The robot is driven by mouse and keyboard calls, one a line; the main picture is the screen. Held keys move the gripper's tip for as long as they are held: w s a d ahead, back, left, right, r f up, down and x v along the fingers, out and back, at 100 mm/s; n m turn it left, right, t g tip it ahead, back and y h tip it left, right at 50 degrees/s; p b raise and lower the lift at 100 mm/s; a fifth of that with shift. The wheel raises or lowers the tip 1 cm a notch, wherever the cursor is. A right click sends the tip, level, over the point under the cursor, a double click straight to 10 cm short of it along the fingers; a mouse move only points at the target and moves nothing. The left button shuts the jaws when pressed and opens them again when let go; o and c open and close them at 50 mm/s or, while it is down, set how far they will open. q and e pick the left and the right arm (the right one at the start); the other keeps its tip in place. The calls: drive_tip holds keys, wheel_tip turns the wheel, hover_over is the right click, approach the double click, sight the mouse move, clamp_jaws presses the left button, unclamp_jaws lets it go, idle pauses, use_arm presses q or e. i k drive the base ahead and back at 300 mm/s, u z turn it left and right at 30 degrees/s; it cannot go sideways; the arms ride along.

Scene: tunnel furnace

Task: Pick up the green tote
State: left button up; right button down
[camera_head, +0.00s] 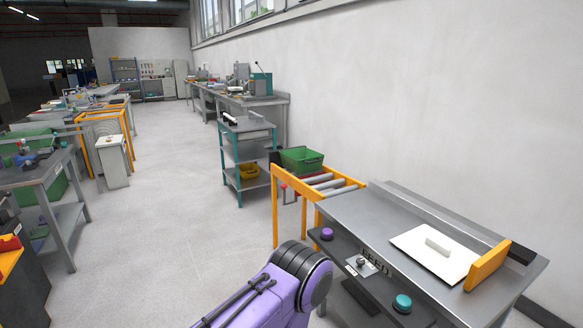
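A green tote (302,160) sits at the far end of the roller conveyor (327,184), beyond the feed table, near the wall. It looks open-topped and upright. A small dark shape touches or overlaps its left side, too small to make out. A purple arm link of mine with a dark joint comes up from the bottom middle, well short of the tote. Neither of my grippers can be seen in this view.
The steel feed table (350,212) carries a white plate with a handle (436,247) and an orange stop (487,266). A shelf cart (246,127) stands behind the conveyor. Benches line the left (30,170). The grey floor (170,215) between is clear.

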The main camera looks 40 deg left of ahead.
sight(300, 162)
drive_tip(key=u, duration=2.55)
drive_tip(key=i, duration=1.6)
drive_tip(key=z, duration=1.75)
drive_tip(key=k, duration=0.35)
drive_tip(key=u, duration=1.05)
drive_tip(key=i, duration=1.05)
drive_tip(key=z, duration=0.05)
